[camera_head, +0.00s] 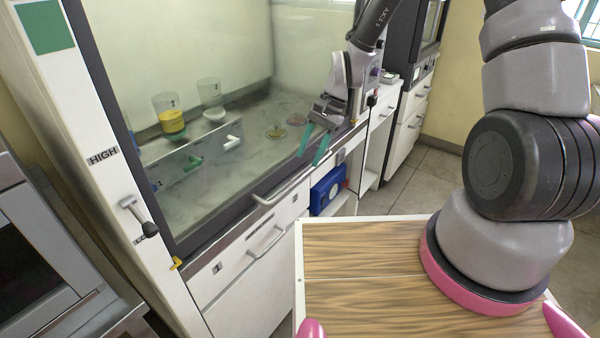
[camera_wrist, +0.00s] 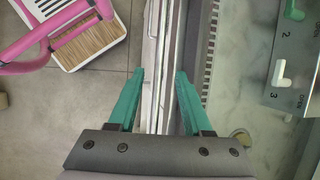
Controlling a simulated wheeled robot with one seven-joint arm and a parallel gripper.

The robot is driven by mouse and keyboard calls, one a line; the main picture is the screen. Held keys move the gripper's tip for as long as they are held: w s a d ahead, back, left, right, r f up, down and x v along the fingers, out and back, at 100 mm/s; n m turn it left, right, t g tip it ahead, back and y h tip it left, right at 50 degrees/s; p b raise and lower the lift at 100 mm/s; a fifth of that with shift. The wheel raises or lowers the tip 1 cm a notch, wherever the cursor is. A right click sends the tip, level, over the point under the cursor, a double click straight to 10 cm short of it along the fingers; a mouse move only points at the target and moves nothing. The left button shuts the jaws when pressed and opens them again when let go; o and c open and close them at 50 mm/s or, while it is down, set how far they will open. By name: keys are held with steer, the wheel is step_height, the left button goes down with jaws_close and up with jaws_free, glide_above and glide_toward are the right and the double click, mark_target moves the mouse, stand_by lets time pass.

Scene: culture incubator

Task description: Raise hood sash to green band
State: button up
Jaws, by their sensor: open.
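The hood sash (camera_head: 205,60) is a large clear pane in a dark frame at the left of the head view. Its lower rail lies low, along the worktop's front edge, and carries a grey bar handle (camera_head: 282,186). A green band (camera_head: 46,26) is high on the white left post, above a HIGH label (camera_head: 102,156). A small yellow marker (camera_head: 176,263) sits near the sash's lower left corner. My gripper (camera_head: 309,158) is open and empty, right of the handle. In the wrist view, its teal fingers (camera_wrist: 160,72) point along the hood's front edge; contact cannot be told.
Behind the glass are beakers (camera_head: 171,122), dishes (camera_head: 276,131) and a panel with numbered valves (camera_head: 195,162). A lever (camera_head: 140,216) is on the left post. Drawer handles (camera_head: 264,241) project below the worktop. A blue box (camera_head: 327,189) stands beneath. Floor (camera_head: 425,185) is clear at right.

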mark_target(299, 177)
steer(key=x, duration=0.6)
steer(key=shift+f, duration=0.15)
steer(key=shift+c, duration=0.3)
jaws_close()
stand_by(1.0)
